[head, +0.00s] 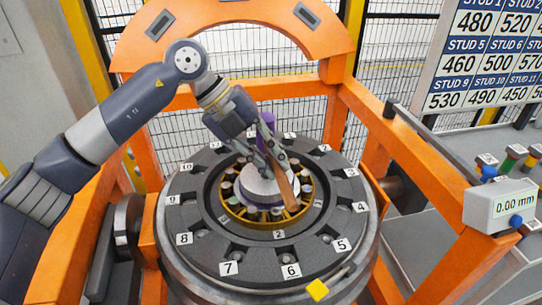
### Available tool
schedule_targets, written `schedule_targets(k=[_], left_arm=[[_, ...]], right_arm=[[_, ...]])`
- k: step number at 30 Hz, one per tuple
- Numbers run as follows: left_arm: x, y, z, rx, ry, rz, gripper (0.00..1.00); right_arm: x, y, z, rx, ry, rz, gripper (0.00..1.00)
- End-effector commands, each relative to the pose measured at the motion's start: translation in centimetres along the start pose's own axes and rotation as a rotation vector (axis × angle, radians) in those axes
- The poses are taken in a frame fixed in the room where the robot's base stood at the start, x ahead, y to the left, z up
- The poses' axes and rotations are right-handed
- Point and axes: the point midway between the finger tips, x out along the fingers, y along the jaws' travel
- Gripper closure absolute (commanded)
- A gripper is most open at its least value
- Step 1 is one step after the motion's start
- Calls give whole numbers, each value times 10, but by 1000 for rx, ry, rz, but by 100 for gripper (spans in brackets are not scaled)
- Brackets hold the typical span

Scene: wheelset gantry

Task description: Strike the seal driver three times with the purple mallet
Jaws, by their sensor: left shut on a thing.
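My left gripper (275,165) is above the middle of the wheel hub, shut on the purple mallet. The mallet's purple head (267,121) shows behind the gripper, and its brown wooden handle (286,190) slants down towards the front right. A pale grey round piece (257,187), which looks like the seal driver, sits in the hub centre below the gripper. The gripper and handle hide part of it. I cannot tell whether the mallet touches it. My right gripper is not in view.
A dark ring with numbered stations (204,255) surrounds the hub. An orange gantry frame (330,40) arches behind it. A yellow piece (317,290) lies at the ring's front.

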Motion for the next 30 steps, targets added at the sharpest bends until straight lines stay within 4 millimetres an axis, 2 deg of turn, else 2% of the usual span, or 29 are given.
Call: schedule_targets(k=[1,5,18,30], left_arm=[[9,7,2,0,0,0,100],[25,18,5,0,0,-1,100],[-8,-6,-1,1,-2,-1,100],[-7,-6,-1,1,-1,-1,100]], right_arm=[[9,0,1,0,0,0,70],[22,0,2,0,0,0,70],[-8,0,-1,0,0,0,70],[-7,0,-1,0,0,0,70]])
